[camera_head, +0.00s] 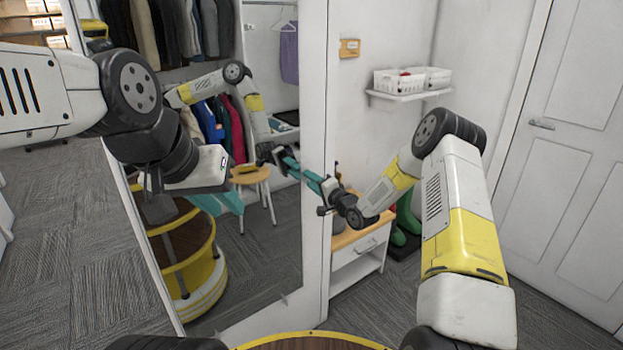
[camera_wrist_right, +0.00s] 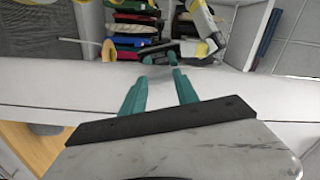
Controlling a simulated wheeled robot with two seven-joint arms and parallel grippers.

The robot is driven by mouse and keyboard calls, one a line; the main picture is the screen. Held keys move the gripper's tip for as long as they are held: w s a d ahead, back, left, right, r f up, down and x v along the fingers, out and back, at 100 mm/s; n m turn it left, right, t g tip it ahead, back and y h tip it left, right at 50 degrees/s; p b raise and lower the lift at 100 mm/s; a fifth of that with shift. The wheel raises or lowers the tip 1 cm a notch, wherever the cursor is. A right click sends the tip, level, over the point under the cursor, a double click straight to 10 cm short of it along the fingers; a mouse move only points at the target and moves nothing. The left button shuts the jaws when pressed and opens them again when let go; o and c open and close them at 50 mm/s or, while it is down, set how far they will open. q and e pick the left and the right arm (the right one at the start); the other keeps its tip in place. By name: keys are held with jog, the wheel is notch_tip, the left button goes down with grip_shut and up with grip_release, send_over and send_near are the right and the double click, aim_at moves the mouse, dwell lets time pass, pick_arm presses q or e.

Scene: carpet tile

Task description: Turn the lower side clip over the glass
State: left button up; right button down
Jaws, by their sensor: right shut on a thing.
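A tall mirror glass (camera_head: 262,245) in a white frame (camera_head: 314,120) stands ahead and reflects my arms and base. My right gripper (camera_head: 316,182) is at the frame's right upright. Its teal fingers also show in the right wrist view (camera_wrist_right: 160,80), over the white frame (camera_wrist_right: 60,88) and pointing at the glass (camera_wrist_right: 60,45). They are shut on a small pale piece, apparently the lower side clip (camera_wrist_right: 159,71), at the glass edge; its turn angle is unclear.
Right of the mirror are a wooden-topped bench (camera_head: 362,238), green boots (camera_head: 405,218) and a wall shelf (camera_head: 410,96) with white baskets (camera_head: 398,80). A white door (camera_head: 565,150) is at far right. Carpet (camera_head: 60,230) is open at left.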

jog(key=shift+n, duration=7.2)
jog(key=c, duration=0.9)
grip_release()
jog(key=shift+v, duration=3.95)
